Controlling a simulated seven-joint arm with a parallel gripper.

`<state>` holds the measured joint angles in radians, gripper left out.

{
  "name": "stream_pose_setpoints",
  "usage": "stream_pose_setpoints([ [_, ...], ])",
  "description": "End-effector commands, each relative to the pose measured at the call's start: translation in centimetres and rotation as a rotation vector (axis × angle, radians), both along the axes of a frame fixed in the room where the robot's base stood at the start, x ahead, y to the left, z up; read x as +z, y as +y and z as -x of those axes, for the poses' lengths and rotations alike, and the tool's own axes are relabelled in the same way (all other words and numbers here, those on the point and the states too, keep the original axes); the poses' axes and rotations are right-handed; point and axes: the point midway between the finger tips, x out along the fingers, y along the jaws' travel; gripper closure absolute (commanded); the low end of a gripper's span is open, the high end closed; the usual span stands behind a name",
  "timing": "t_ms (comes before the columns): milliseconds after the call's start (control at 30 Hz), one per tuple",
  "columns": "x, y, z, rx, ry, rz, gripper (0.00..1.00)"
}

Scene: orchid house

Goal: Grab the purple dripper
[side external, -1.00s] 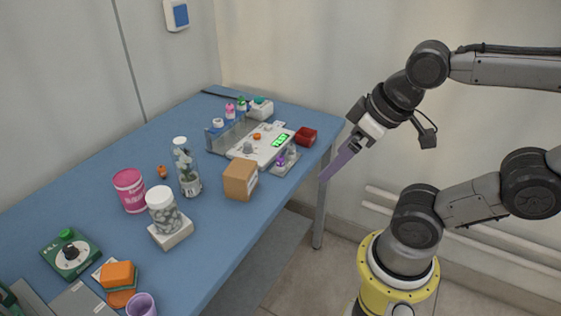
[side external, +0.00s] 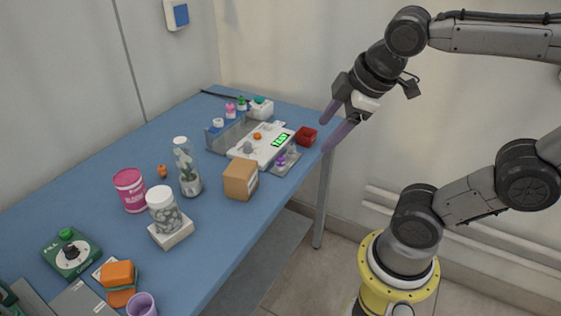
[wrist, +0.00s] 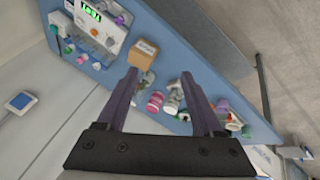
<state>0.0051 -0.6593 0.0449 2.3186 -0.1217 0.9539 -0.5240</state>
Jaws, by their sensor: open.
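In the wrist view the open fingers (wrist: 159,73) point towards the table.
A rack (side external: 228,132) and small bottles are farther back. Jars stand at the left.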

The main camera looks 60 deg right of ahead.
Motion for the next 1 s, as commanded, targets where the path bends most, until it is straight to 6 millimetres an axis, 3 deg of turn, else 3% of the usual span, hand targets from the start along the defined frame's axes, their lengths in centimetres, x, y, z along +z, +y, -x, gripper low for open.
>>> stream_pose_setpoints([
  [133, 1.1, -2.0, -4.6, 0.215, 0.113, 0.191, 0.32],
  [267, 0.8, -4.0, -9.2, 0.399, 0.242, 0.335, 0.32],
  [467, -2.6, -7.3, -16.2, 0.634, 0.462, 0.472, 0.32],
  [600, -6.5, -9.2, -19.5, 0.713, 0.587, 0.492, 0.32],
  [800, -11.3, -10.3, -20.9, 0.73, 0.688, 0.456, 0.32],
  [1000, -13.6, -11.0, -20.6, 0.731, 0.715, 0.441, 0.32],
])
